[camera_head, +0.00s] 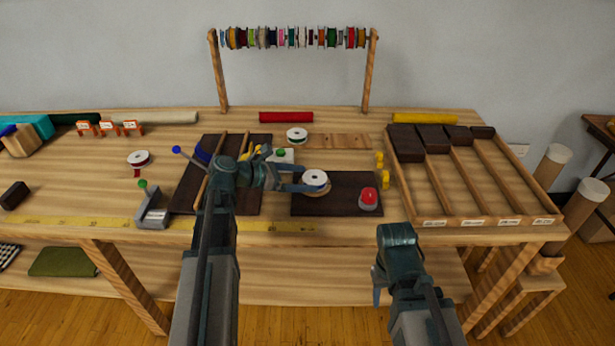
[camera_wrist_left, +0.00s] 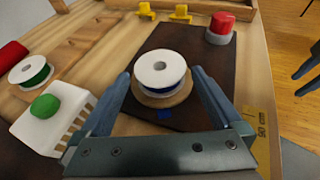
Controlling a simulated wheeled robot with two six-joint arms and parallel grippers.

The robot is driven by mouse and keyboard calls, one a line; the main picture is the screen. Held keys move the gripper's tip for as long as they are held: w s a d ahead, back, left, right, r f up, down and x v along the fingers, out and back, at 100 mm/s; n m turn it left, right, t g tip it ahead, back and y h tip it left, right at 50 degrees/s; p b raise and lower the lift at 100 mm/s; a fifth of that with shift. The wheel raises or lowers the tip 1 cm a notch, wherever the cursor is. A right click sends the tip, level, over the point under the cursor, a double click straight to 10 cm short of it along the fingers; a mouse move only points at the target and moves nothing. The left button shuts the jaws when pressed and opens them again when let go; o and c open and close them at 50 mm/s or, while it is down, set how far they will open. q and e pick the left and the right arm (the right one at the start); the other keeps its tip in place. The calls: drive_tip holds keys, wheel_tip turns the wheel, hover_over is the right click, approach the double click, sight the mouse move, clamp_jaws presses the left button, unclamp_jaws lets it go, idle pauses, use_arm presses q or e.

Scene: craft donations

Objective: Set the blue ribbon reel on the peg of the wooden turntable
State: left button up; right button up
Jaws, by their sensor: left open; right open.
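The blue ribbon reel (camera_head: 315,177), white-flanged with a thin blue edge, lies flat over the round wooden turntable (camera_wrist_left: 170,101) on a dark mat. It also shows in the left wrist view (camera_wrist_left: 161,75). The reel covers the turntable's middle, so I cannot see the peg. My left gripper (camera_head: 313,181) is open, its fingers on either side of the reel with visible gaps in the left wrist view. My right gripper (camera_head: 378,292) is open and empty, low in front of the table.
A red button (camera_head: 368,197) stands on the mat's right. A green-buttoned white box (camera_wrist_left: 50,112) and a green-edged reel (camera_head: 297,135) are nearby. Yellow pieces (camera_head: 385,180) lie beside a wooden divided tray (camera_head: 420,192). A dark red reel (camera_head: 139,160) lies left.

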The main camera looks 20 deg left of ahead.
use_arm(q)
drive_tip(key=p+v, duration=0.3)
drive_tip(key=v, duration=0.7)
drive_tip(key=shift+s+r+p, duration=0.1)
drive_tip(key=shift+r+p, duration=0.1)
drive_tip(key=shift+p, duration=0.1)
drive_tip(key=shift+v, duration=0.75)
drive_tip(key=shift+a+f, duration=0.1)
drive_tip(key=shift+f, duration=0.05)
